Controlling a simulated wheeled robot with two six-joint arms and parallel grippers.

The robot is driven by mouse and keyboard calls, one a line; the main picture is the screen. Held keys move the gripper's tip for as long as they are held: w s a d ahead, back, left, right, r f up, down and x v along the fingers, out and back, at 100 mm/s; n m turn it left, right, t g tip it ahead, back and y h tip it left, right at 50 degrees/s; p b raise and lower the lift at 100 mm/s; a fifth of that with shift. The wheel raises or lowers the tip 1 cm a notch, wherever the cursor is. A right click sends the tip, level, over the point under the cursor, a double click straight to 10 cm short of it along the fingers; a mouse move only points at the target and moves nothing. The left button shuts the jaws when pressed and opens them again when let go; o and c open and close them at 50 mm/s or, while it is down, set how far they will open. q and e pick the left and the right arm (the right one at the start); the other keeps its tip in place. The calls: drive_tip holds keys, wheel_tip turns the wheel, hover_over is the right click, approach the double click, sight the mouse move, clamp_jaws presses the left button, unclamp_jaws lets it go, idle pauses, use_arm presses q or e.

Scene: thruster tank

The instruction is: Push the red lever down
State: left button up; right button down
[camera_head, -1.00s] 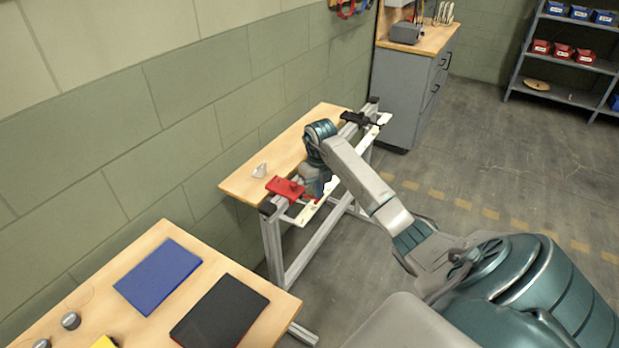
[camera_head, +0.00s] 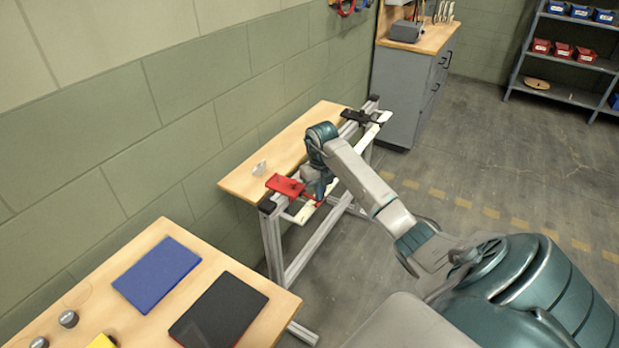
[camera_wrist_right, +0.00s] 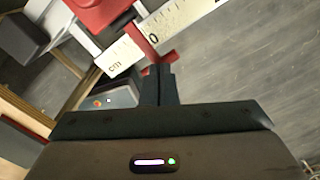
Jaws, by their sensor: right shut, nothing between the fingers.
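The red lever (camera_wrist_right: 150,45) shows in the right wrist view as a thin red bar with a short crosspiece, beside a white ruler strip (camera_wrist_right: 180,22). It comes from a red block (camera_wrist_right: 100,12), which also shows in the head view (camera_head: 284,185) at the near end of the wooden bench. My right gripper (camera_wrist_right: 158,72) is shut and empty, its fingertips right by the lever's crosspiece. I cannot tell whether they touch. In the head view my right gripper (camera_head: 321,192) is beside the red block, partly hiding the lever. My left gripper is not in view.
The bench (camera_head: 280,150) has a metal frame and a black clamp (camera_head: 358,117) at its far end. A grey cabinet (camera_head: 400,95) stands behind. The floor at right is open.

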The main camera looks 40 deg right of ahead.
drive_tip(key=shift+f, duration=0.3)
drive_tip(key=shift+r, duration=0.15)
wheel_tip(320, 180, up, 9)
drive_tip(key=p, duration=0.5)
idle(0.6)
idle(0.4)
